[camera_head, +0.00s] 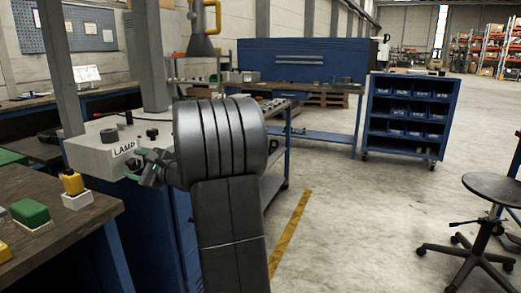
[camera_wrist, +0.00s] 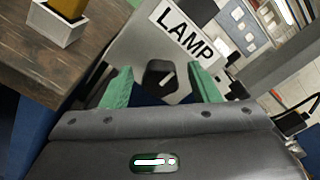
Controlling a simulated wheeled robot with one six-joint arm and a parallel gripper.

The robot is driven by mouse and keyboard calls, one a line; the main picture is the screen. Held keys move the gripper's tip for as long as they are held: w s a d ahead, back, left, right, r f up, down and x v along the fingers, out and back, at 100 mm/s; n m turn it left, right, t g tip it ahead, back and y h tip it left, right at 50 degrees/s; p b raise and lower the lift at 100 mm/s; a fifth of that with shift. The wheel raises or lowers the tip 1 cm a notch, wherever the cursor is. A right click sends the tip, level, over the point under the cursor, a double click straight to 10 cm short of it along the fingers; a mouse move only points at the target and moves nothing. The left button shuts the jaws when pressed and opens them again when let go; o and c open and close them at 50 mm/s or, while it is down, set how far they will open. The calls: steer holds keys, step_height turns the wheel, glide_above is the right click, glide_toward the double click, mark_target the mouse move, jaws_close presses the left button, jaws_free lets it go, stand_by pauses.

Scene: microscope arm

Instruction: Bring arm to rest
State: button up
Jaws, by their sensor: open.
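My arm (camera_head: 222,140) reaches forward in the middle of the head view, with its large dark joint hiding part of the bench behind. My gripper (camera_head: 137,164) is at the front of a light grey box (camera_head: 90,152) labelled LAMP. In the wrist view my gripper (camera_wrist: 160,72) is open, its two green fingers apart. A black knob (camera_wrist: 160,76) with a white mark shows between the fingers on the box's face. I cannot tell whether a finger touches it. The label LAMP (camera_wrist: 186,34) is just above the knob.
A wooden bench (camera_head: 60,215) at the left carries a yellow knob on a white block (camera_head: 75,188) and a green block (camera_head: 31,213). A grey post (camera_head: 60,65) stands behind the box. A blue shelf cart (camera_head: 408,115) and a stool (camera_head: 490,190) stand right; open floor lies between.

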steer(key=shift+w+a, duration=0.15)
steer(key=shift+a, duration=0.3)
steer(key=shift+d, duration=0.1)
